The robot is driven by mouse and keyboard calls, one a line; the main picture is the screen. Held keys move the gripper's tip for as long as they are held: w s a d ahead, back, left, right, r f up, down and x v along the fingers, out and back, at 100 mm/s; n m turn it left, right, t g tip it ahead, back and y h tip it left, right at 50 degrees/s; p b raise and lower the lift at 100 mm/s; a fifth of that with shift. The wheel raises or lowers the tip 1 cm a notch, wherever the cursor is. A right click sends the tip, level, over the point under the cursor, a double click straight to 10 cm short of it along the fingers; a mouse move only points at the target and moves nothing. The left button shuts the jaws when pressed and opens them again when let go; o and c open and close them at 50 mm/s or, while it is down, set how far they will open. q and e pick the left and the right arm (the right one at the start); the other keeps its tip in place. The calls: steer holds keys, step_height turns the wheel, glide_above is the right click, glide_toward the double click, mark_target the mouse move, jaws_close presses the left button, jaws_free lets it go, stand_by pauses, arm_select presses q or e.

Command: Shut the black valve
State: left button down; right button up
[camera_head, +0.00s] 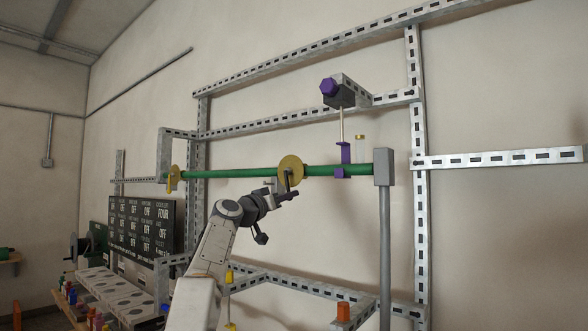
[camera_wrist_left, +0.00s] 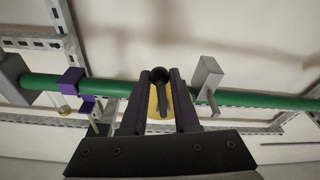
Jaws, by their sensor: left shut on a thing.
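The black valve (camera_wrist_left: 160,96) shows in the left wrist view as a dark lever with a rounded end, in front of a yellow disc (camera_wrist_left: 152,104). The disc sits on the green pipe and also shows in the head view (camera_head: 291,163). My left gripper (camera_head: 292,193) is at the disc's lower front. In the wrist view its two dark fingers (camera_wrist_left: 160,76) stand on both sides of the lever, shut on it. The lever's exact angle to the pipe is hard to tell, and the fingers hide part of it. My right gripper is not in view.
The green pipe (camera_head: 230,174) runs along the metal frame (camera_head: 418,200). A purple clamp (camera_head: 345,155) and a grey post (camera_head: 384,220) stand right of the disc. A yellow handle (camera_head: 173,179) is at the pipe's left end. A dark label board (camera_head: 142,228) stands lower left.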

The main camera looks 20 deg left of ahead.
arm_select(q)
steer(key=shift+r, duration=0.1)
steer(key=m+p, duration=0.1)
steer(key=a+m+p, duration=0.1)
steer(key=shift+w+a+m+h, duration=0.2)
steer(key=shift+m+h, duration=0.2)
jaws_free()
steer(key=shift+f, duration=0.2)
steer(key=r+b+v, duration=0.3)
steer(key=b+v, duration=0.8)
steer(key=v, duration=0.2)
steer(key=shift+s+a+b, duration=0.15)
steer(key=shift+s+b, duration=0.2)
steer(key=shift+s, duration=0.25)
